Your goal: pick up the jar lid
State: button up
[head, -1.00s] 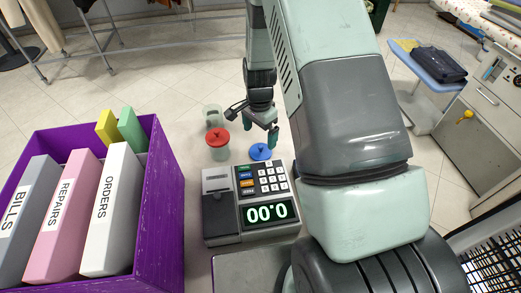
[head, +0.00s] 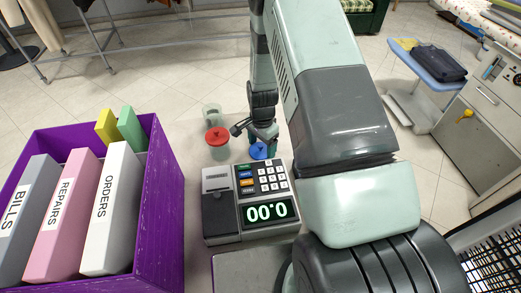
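A blue lid (head: 258,152) with a raised knob lies just behind the cash register. A red lid (head: 216,136) with a knob sits on a see-through jar (head: 219,153) to its left. My gripper (head: 264,143) points down, low over the blue lid, with its fingers at or very near the lid's knob. The arm and the small size hide whether the fingers touch it or are closed.
The cash register (head: 221,222) stands in front of the lids. A clear open container (head: 211,113) is behind the red-lidded jar. A purple box (head: 160,215) with binders stands at the left.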

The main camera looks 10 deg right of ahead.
jog(key=c, duration=0.5)
jog(key=shift+o, duration=0.2)
jog(key=shift+r, duration=0.15)
notch_tip(320, 180, up, 9)
jog(key=w+a+r+n, duration=0.1)
jog(key=w+a+r, duration=0.2)
jog(key=w+a, duration=0.4)
jog(key=w+a+r+n, duration=0.1)
jog(key=w+a+r, duration=0.2)
jog(key=w+a, duration=0.45)
jog(key=shift+d+f, duration=0.2)
jog(key=shift+f, duration=3)
